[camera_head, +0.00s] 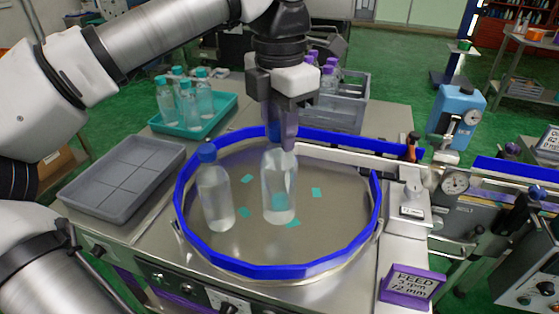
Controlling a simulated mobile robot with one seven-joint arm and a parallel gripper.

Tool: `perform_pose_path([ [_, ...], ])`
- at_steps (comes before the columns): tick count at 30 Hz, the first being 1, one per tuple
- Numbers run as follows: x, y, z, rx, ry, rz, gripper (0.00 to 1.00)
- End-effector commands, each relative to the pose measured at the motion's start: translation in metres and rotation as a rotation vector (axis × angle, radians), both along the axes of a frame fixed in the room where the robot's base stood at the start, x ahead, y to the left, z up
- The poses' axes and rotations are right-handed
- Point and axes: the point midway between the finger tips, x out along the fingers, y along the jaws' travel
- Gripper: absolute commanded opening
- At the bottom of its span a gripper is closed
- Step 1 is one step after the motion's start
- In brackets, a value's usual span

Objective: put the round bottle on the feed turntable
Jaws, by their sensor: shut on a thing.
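The feed turntable (262,247) is a round metal disc with a blue rail around it, in the middle of the view. A clear bottle (279,190) is upright over the disc, right of centre, with its top between the fingers of my gripper (283,140). My gripper is shut on it from above and hides its cap. I cannot tell whether its base touches the disc. Another clear bottle with a blue cap (215,198) stands upright on the disc to the left, apart from the held one.
Several teal labels (246,179) lie on the disc. A teal tray (222,113) of teal-capped bottles stands behind left, an empty grey tray (132,178) at left. A grey crate (350,108) with purple-capped bottles is behind. A white guide and gauge (455,183) stand at right.

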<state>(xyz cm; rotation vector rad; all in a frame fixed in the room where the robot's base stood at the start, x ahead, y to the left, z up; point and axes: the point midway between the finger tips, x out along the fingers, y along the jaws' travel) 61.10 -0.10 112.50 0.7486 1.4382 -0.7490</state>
Motion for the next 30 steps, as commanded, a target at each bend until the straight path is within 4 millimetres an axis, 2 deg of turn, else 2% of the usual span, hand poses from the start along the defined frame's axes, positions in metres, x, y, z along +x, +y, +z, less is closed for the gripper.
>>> perform_pose_path([
  [3, 0.000, 0.000, -0.014, -0.001, -0.001, 0.000, 0.00],
  [10, 0.000, 0.000, -0.029, -0.001, -0.001, 0.000, 0.00],
  [17, 0.000, 0.000, -0.060, -0.001, -0.001, 0.000, 0.00],
  [28, 0.000, 0.000, -0.066, -0.001, -0.002, 0.000, 0.00],
  [29, 0.000, 0.000, -0.067, -0.001, -0.001, 0.000, 0.30],
  [30, 0.000, 0.000, -0.066, 0.000, -0.001, 0.000, 0.36],
])
